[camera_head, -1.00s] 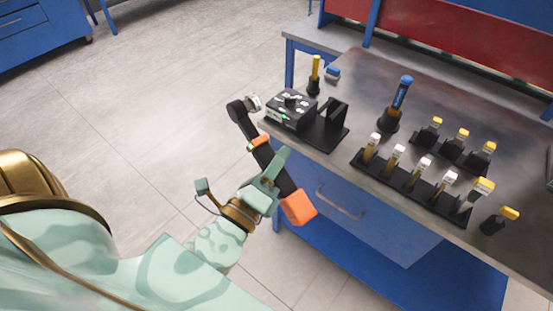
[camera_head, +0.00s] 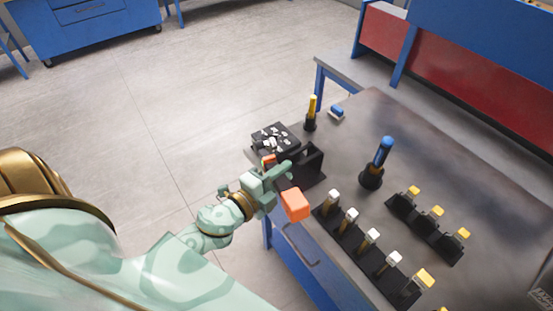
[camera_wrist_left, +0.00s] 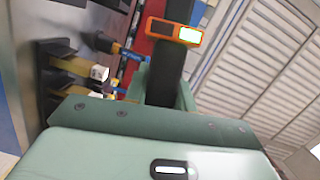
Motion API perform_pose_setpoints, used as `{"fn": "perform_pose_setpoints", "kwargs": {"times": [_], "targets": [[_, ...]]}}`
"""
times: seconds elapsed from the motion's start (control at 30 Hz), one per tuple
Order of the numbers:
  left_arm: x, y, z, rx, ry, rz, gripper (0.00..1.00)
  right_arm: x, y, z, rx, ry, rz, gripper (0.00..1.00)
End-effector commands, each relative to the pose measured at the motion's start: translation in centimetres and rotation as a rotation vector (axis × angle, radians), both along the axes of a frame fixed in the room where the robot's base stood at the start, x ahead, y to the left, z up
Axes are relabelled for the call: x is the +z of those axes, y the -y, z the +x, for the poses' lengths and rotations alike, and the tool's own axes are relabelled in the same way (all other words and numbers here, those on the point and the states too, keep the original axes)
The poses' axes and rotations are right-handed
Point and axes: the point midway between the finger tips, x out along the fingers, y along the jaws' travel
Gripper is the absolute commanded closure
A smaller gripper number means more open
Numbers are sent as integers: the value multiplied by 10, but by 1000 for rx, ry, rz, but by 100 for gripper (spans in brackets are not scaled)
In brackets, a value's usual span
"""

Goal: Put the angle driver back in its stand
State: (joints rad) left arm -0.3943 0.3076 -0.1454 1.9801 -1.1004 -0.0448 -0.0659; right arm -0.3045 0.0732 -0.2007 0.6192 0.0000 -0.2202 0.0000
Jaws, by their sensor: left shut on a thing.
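The angle driver has a black body and an orange end block (camera_head: 294,204). My left gripper (camera_head: 278,178) is shut on its body and holds it at the table's near left edge. The driver's head end is hard to make out against the dark stand. In the left wrist view the black body (camera_wrist_left: 172,75) rises between the fingers, with an orange band and lit panel. The black stand (camera_head: 309,165), with upright plates on a base, is on the table just behind the gripper, which partly hides it. I cannot tell whether driver and stand touch. My right gripper is not in view.
A dark box with light pieces on top (camera_head: 275,138) adjoins the stand. A yellow-handled tool (camera_head: 312,112) and a blue-handled tool (camera_head: 384,155) stand upright behind. Racks of small tools (camera_head: 373,247) fill the near right. The table's middle (camera_head: 430,160) is clear.

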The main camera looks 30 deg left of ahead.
Motion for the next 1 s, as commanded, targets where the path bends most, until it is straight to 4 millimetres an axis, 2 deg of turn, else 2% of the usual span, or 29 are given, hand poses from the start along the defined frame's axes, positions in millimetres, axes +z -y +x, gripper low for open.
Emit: {"fn": "perform_pose_setpoints", "kwargs": {"times": [0.03, 0.27, 0.5, 0.73, 1.0], "targets": [[3, -3, 2, -18, -23, -35, 100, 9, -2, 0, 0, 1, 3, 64], [-13, -20, 6, -76, -213, -287, 100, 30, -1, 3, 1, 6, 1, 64], [-20, -49, 10, -30, -431, -617, 100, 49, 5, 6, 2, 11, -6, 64], [-24, -74, 13, 82, -568, -937, 100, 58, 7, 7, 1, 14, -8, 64], [-23, -82, 16, 153, -646, -1194, 100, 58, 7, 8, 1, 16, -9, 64]]}}
